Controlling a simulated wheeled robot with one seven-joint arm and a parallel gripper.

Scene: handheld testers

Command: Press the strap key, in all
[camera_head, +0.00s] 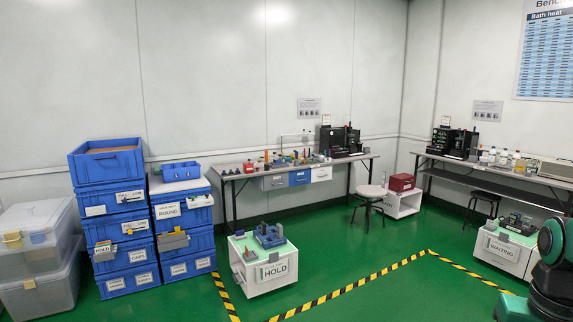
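I cannot pick out a strap key in this view. Small devices lie on the white cart labelled HOLD (264,278), with a blue tray (270,237) on its top. Another white cart labelled WAITING (502,252) stands at the right, with small dark and grey items (517,224) on top. These items are too small to tell whether any is a tester or has a key. My gripper is out of view; only a dark and teal part of my arm shows at the lower right edge.
Stacked blue bins (116,231) and clear boxes (38,262) stand at the left. A cluttered workbench (233,176) is along the back wall, with a stool (369,192) before it. Another bench (545,181) is at right. Yellow-black tape (340,292) marks open green floor.

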